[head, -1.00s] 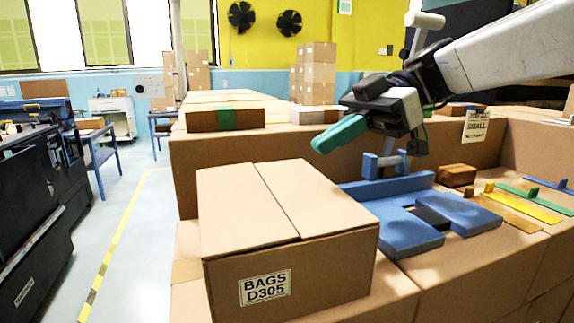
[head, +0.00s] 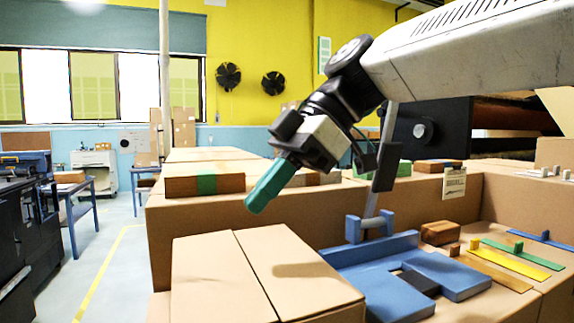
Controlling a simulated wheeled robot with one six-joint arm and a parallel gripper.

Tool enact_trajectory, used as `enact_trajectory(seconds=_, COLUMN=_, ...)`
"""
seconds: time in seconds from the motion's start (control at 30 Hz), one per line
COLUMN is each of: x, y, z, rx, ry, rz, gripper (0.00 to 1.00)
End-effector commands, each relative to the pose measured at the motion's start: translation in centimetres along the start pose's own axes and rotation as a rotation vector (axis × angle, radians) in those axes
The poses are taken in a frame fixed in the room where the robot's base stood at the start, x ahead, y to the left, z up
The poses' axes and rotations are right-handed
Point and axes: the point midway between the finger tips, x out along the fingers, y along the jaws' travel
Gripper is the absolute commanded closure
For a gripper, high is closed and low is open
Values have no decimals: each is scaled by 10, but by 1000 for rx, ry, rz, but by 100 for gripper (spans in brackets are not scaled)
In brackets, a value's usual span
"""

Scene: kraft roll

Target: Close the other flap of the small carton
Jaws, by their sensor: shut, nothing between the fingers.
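The carton (head: 212,285) stands in the foreground of the head view, cut off by the bottom edge. Its two top flaps lie about flat, a left flap and a right flap (head: 292,262), with a narrow seam between them. The front face is mostly out of frame. My gripper (head: 262,196) has green fingers, shut together and empty, pointing down and left. It hangs above the carton, apart from it, and a soft shadow falls on the right flap.
A blue fixture (head: 448,276) with an upright blue clamp stands right of the carton. A brown block (head: 440,232) and several coloured strips lie farther right. A cardboard wall with a SMALL sign (head: 454,184) rises behind. The floor at left is open.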

Motion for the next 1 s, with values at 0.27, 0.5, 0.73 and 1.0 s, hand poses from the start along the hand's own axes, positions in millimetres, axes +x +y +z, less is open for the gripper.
enact_trajectory(seconds=0.27, x=43, y=0, z=17, rx=2, ry=0, rz=0, gripper=100)
enact_trajectory(seconds=0.5, x=53, y=0, z=28, rx=0, ry=0, rz=0, gripper=100)
enact_trajectory(seconds=0.73, x=54, y=0, z=28, rx=0, ry=1, rz=0, gripper=100)
enact_trajectory(seconds=1.0, x=64, y=0, z=40, rx=2, ry=0, rz=-2, gripper=100)
